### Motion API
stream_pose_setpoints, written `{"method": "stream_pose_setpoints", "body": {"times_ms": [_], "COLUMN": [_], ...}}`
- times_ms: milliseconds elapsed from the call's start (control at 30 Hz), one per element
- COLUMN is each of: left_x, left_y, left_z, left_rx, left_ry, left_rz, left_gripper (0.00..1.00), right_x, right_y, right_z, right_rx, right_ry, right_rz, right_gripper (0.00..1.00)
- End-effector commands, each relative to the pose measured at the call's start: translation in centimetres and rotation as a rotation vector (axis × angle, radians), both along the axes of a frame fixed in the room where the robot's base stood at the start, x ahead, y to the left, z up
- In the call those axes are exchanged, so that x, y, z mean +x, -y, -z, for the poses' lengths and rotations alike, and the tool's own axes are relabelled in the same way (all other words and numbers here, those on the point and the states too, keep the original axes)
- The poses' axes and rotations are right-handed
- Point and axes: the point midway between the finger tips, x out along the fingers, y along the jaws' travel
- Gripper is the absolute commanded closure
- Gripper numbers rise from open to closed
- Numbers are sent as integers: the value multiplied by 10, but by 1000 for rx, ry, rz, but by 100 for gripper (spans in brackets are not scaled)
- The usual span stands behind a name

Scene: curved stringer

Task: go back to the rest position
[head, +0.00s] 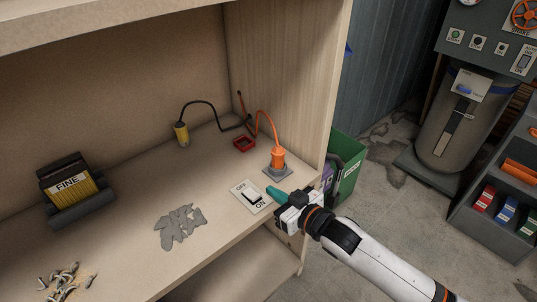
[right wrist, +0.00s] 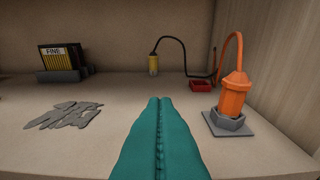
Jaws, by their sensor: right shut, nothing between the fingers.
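My right gripper (head: 276,193) comes in from the lower right in the head view. Its teal fingers are shut with nothing between them, just above the front of the shelf and beside the white ON/OFF switch (head: 251,196). In the right wrist view the closed fingers (right wrist: 160,105) point toward the back of the shelf. The switch does not show in that view. My left gripper is not in view.
An orange plug-like tool (head: 278,158) stands on a grey base right behind the gripper, its cable looping back. A red tray (head: 244,143), a yellow cylinder (head: 182,134), a FINE block (head: 72,190) and grey flat pieces (head: 180,226) lie on the shelf. The side panel (head: 290,75) bounds the right.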

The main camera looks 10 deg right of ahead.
Motion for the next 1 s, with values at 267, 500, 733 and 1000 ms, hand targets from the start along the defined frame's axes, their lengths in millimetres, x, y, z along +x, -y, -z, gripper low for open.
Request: {"method": "stream_pose_setpoints", "body": {"times_ms": [267,500,733,1000], "left_x": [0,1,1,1], "left_y": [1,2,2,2], "left_z": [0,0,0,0], "left_rx": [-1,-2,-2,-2], "left_ry": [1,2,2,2], "left_rz": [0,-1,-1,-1], "left_gripper": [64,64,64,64], "right_x": [-20,-111,-188,-260], "right_y": [1,49,95,129], "right_z": [16,69,96,108], "right_rx": [-29,-199,-330,-423], "right_ry": [-79,-432,-704,-935], "right_rz": [52,259,361,418], "right_gripper": [100,100,100,100]}}
